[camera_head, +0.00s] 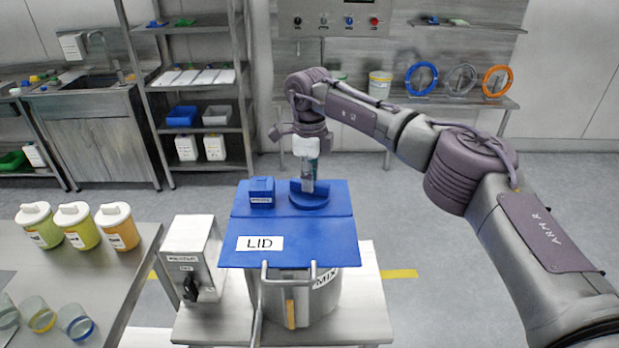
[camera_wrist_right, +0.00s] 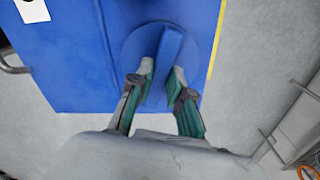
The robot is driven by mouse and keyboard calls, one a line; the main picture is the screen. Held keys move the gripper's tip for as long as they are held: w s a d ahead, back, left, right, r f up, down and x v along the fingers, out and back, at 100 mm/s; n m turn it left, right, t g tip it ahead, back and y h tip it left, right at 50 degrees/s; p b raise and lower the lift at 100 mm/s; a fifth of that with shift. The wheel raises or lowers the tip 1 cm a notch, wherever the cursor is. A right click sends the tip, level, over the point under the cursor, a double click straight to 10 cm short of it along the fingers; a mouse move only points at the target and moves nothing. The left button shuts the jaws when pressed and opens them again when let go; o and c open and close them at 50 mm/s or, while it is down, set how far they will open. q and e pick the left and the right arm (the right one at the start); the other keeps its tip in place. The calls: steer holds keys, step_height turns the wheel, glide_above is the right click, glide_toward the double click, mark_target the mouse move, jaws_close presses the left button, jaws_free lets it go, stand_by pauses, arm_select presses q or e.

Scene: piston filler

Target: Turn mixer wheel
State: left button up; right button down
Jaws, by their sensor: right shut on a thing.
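The mixer wheel (camera_head: 306,203) is a round blue disc with a raised grip bar, on top of the blue lid (camera_head: 310,238) of the steel mixer pot (camera_head: 325,302). In the right wrist view the wheel (camera_wrist_right: 135,48) shows its bar (camera_wrist_right: 170,45) standing between the fingers. My right gripper (camera_head: 308,187) comes down on the wheel from above and is shut on its bar; it also shows in the right wrist view (camera_wrist_right: 164,73). The fingers hide part of the bar. My left gripper is not in view.
A small blue block (camera_head: 262,192) stands on the lid left of the wheel. A grey control box (camera_head: 193,250) with a black knob stands left of the pot. Several lidded jars (camera_head: 80,228) stand on the left table. Coloured rings (camera_head: 421,78) stand on the back shelf.

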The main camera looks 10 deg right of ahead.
steer(key=shift+r+n, duration=0.1)
steer(key=shift+n, duration=1.5)
steer(key=c, duration=1.1)
jaws_free()
step_height(320, 180, up, 12)
steer(key=shift+f, duration=0.1)
